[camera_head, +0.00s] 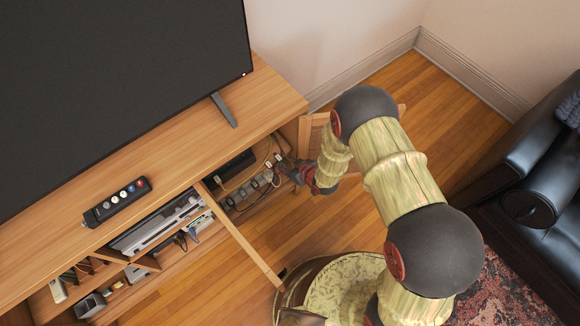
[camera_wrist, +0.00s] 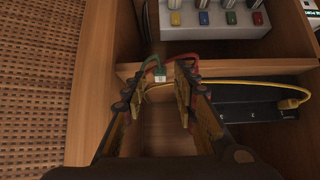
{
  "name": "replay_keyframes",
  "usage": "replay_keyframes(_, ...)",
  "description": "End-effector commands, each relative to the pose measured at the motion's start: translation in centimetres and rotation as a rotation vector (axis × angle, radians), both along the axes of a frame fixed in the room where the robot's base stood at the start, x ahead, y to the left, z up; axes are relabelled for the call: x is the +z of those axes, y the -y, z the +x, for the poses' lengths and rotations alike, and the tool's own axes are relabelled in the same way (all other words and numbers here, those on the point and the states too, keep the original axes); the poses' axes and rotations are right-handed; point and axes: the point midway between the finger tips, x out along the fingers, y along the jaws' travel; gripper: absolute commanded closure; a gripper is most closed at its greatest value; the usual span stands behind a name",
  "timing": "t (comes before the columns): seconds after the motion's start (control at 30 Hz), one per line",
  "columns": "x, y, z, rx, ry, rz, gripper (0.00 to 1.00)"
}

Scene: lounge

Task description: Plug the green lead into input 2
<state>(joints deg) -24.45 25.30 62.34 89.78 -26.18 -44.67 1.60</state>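In the wrist view, a green lead (camera_wrist: 138,80) ends near a small pale plug end (camera_wrist: 160,78) between my fingertips. My gripper (camera_wrist: 160,75) looks open, its two fingers apart on either side of that end. A grey box (camera_wrist: 215,32) with red, blue, yellow and green squares and metal connectors above them stands beyond, on a shelf. I cannot read which socket is input 2. In the head view, my gripper (camera_head: 300,172) is at the right-hand compartment of the TV cabinet. The green lead cannot be made out there.
A red lead (camera_wrist: 152,61) runs close beside the green one. A yellow cable (camera_wrist: 290,103) enters a black device (camera_wrist: 255,108) below the shelf. The cabinet doors (camera_head: 243,247) stand open. A black strip with coloured buttons (camera_head: 117,201) lies on the cabinet top (camera_head: 170,160), before the television.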

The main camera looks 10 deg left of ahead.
Motion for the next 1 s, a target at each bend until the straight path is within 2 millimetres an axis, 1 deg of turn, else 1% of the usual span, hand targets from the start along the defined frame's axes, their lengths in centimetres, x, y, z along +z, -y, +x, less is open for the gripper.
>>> replay_keyframes(0.03,-0.6,-0.3,0.2,0.000,0.000,0.000,0.71)
replay_keyframes(0.4,-2.6,-1.9,1.6,0.001,0.001,0.000,0.71)
replay_keyframes(0.6,-2.9,-2.4,2.0,0.001,0.001,0.000,0.71)
replay_keyframes(0.93,-2.9,-2.4,2.1,0.000,0.001,0.001,0.71)
replay_keyframes(1.0,-2.9,-2.4,2.1,0.000,0.001,0.001,0.75)
